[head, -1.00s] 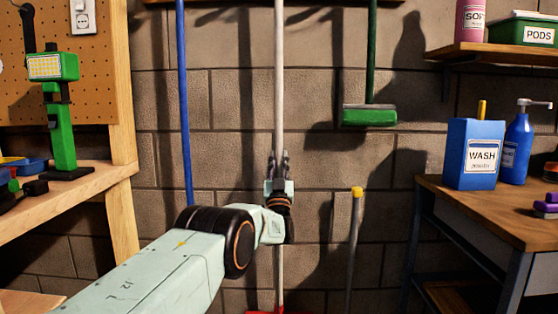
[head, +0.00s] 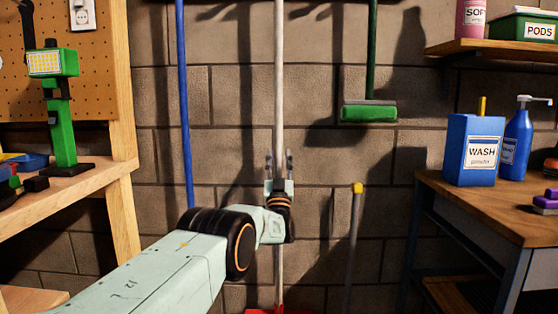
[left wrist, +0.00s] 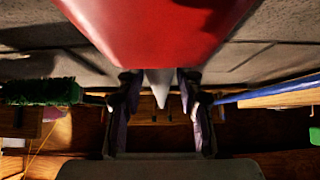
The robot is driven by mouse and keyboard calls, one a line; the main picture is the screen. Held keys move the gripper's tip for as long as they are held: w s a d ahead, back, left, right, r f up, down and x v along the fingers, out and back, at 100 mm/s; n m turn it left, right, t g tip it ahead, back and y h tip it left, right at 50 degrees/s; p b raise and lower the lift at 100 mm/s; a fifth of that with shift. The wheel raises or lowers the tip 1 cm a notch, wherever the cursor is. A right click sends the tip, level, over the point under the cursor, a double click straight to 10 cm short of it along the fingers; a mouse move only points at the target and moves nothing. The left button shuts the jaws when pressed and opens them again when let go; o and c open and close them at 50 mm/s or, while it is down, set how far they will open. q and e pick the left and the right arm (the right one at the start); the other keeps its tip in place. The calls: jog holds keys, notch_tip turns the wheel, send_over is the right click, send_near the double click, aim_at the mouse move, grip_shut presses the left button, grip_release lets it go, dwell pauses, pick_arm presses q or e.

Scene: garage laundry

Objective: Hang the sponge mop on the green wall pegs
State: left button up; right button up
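A tool with a pale upright pole (head: 279,95) and a red head (head: 265,311) stands against the block wall; I take it for the sponge mop. Its top is out of view, and only a sliver of the red head shows at the bottom edge. My left gripper (head: 279,163) is open, one finger on each side of the pole with a gap. In the left wrist view, my left gripper's (left wrist: 159,102) spread fingers stand either side of the pale pole (left wrist: 159,84), below the big red head (left wrist: 160,30). No green wall pegs are visible. My right gripper is not in view.
A blue pole (head: 183,100) hangs to the left, and a green-headed broom (head: 369,112) to the right. A grey pole with a yellow tip (head: 357,188) stands low at right. A wooden workbench (head: 75,195) is left; a table (head: 490,215) with a wash box (head: 472,150) is right.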

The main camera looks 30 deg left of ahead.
pick_arm(q)
jog(key=shift+o, duration=0.6)
jog(key=shift+f, duration=0.15)
jog(key=shift+f, duration=0.1)
